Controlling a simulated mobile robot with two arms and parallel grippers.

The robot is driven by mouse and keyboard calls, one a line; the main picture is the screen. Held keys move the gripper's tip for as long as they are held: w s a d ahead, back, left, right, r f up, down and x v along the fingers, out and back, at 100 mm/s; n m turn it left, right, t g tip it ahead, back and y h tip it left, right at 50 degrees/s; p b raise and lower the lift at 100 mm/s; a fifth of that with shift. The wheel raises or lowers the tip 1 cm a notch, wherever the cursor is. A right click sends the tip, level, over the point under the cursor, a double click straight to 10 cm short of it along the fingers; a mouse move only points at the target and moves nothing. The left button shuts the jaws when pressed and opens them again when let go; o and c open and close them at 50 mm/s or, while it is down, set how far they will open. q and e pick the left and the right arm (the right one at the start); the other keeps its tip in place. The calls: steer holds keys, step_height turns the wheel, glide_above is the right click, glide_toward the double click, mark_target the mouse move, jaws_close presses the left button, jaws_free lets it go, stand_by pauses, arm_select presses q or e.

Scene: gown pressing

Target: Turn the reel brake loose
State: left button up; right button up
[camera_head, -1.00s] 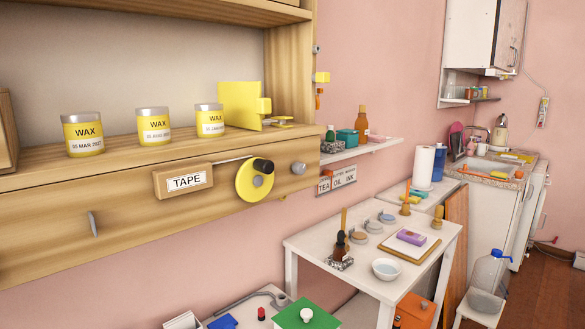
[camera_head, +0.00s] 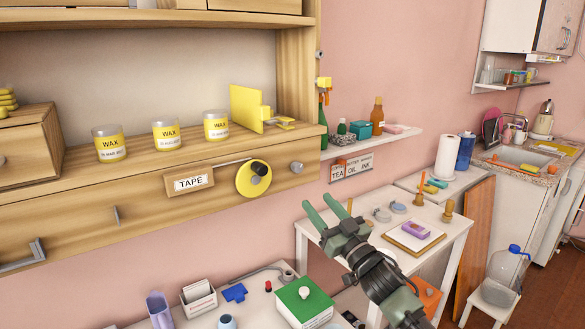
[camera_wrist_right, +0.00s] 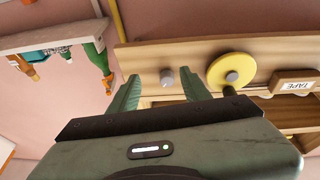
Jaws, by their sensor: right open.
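A yellow tape reel (camera_head: 252,184) with a grey hub and a black knob (camera_head: 259,168) is mounted on the front of the wooden shelf. A round grey knob (camera_head: 297,167) sits to its right on the same board. I cannot tell which knob is the reel brake. My right gripper (camera_head: 316,200) is open and empty, below and right of the grey knob. In the right wrist view the grey knob (camera_wrist_right: 167,77) appears between the open fingers, apart from them, with the reel (camera_wrist_right: 228,68) to its right. My left gripper is not in view.
A TAPE label (camera_head: 189,184) and rod are left of the reel. Wax jars (camera_head: 165,135) and a yellow plate (camera_head: 246,108) stand on the shelf above. A white table (camera_head: 455,232) with small items is behind my right arm; a green box (camera_head: 304,302) is below.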

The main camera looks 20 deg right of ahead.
steer(key=y, duration=0.2)
glide_toward(299, 169)
steer(key=shift+n, duration=0.4)
steer(key=p+x, duration=0.2)
steer(key=x, duration=0.5)
steer(key=shift+w+r, duration=0.1)
steer(key=shift+w, duration=0.1)
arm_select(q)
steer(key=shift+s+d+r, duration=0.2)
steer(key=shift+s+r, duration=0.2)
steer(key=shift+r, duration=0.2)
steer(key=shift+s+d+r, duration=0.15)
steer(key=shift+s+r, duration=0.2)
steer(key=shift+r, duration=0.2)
arm_select(e)
steer(key=shift+w+a+r, duration=0.15)
steer(key=shift+w+a, duration=0.1)
steer(key=shift+w, duration=0.35)
jaws_close()
